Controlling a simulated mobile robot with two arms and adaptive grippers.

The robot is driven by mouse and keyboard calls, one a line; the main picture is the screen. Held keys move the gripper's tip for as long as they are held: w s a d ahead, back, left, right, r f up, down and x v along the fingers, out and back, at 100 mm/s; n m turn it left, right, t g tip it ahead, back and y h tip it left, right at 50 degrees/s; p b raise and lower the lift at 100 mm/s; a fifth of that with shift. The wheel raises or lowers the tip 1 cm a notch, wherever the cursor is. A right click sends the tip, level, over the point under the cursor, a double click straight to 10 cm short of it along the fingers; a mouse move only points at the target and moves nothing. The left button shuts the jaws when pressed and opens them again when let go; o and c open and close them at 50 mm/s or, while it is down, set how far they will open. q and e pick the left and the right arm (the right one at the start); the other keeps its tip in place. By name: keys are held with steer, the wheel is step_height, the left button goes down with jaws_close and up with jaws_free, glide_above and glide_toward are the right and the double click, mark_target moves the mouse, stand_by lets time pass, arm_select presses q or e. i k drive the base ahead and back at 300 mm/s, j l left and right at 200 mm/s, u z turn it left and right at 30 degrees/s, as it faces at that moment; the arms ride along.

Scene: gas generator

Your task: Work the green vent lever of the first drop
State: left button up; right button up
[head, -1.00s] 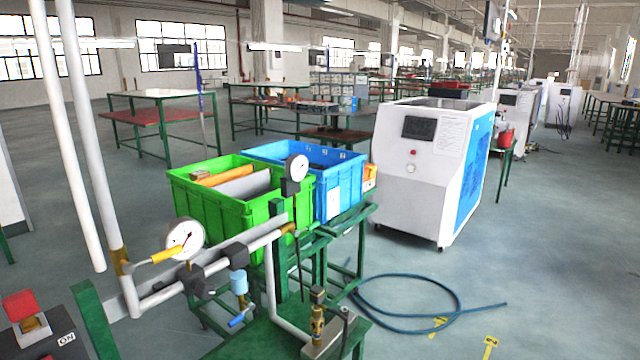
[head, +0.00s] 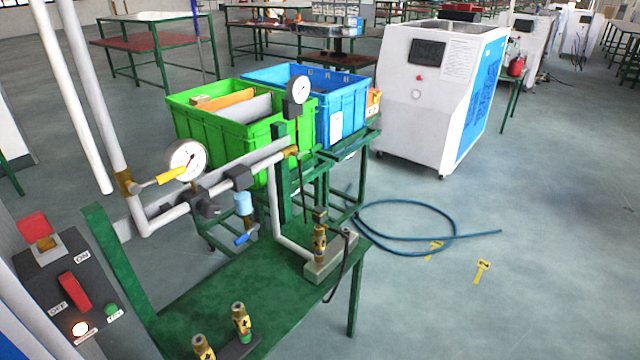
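Two white vertical pipes come down at the left; one (head: 88,110) joins the horizontal pipe run (head: 170,217). A yellow lever handle (head: 171,174) sits on this run beside a round dial gauge (head: 187,160). A blue lever (head: 246,239) hangs under a light blue cylinder (head: 243,204) below the run. I cannot make out a green lever on the pipes. A brass fitting with a green band (head: 241,320) stands at the front of the green bench. Neither of my grippers is in view.
The green bench (head: 215,285) holds another brass fitting (head: 319,243). A switch panel (head: 62,290) is at the left. Behind are green (head: 205,130) and blue (head: 348,105) crates and a white machine (head: 415,110).

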mark_target(311, 151)
steer(key=i+l+z, duration=0.3)
steer(key=i+l, duration=0.2)
steer(key=i+l+z, duration=0.3)
steer(key=i, duration=0.25)
steer(key=i+l+z, duration=0.35)
steer(key=i, duration=0.25)
steer(key=i+z, duration=0.3)
steer(key=i, duration=0.25)
steer(key=i+u, duration=0.35)
steer(key=i, duration=0.15)
steer(key=i+l+u, duration=0.2)
steer(key=i+u, duration=0.35)
steer(key=u, duration=0.25)
steer(key=i+l+u, duration=0.1)
steer(key=u, duration=0.3)
steer(key=i+l+u, duration=0.15)
steer(key=u, duration=0.3)
steer(key=i+l+u, duration=0.25)
steer(key=u, duration=0.2)
steer(key=i+l+u, duration=0.1)
steer(key=l+u, duration=0.15)
steer(key=u, duration=0.2)
